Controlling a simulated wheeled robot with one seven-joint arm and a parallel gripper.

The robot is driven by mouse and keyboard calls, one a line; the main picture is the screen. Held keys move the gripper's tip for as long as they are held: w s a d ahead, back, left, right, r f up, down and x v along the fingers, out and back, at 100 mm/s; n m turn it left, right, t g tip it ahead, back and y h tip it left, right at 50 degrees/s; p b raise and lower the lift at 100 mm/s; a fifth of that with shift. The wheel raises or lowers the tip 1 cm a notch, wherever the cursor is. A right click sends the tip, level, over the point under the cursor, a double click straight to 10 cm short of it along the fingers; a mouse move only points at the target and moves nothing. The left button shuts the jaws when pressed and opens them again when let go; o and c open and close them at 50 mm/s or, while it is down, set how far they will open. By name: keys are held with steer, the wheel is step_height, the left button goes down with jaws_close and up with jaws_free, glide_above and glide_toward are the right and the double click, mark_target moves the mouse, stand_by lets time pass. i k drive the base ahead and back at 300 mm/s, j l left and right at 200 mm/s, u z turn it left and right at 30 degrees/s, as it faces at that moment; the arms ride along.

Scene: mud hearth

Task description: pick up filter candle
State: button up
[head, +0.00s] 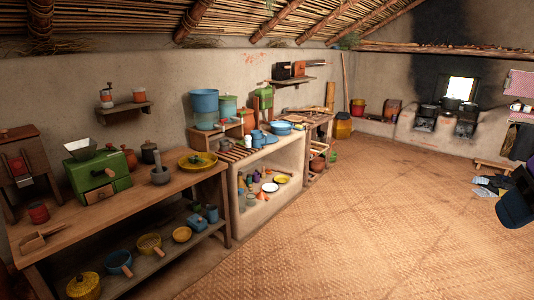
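I cannot pick out the filter candle for certain in the head view. A small white upright piece (248,141) stands on the mud counter (233,155) among blue vessels, and it is too small to identify. A tall blue container (205,103) stands behind it to the left. My gripper does not show. A dark blue and black shape cut off at the right edge may be part of my arm, with no fingertips visible.
A wooden table (80,217) at the left holds a green box mill (98,175), a mortar (159,173) and a yellow pan (197,160). Pots fill its lower shelf. Stoves (425,118) stand at the far right. The woven floor (350,220) is largely clear.

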mark_target(248, 139)
steer(key=i+l+u, duration=0.2)
steer(key=i, duration=1.95)
steer(key=i+l+u, duration=0.15)
steer(key=i+u, duration=0.3)
steer(key=i+l+u, duration=0.45)
steer(key=i, duration=0.2)
steer(key=i+l+u, duration=0.7)
steer(key=i+l, duration=0.2)
steer(key=l, duration=0.3)
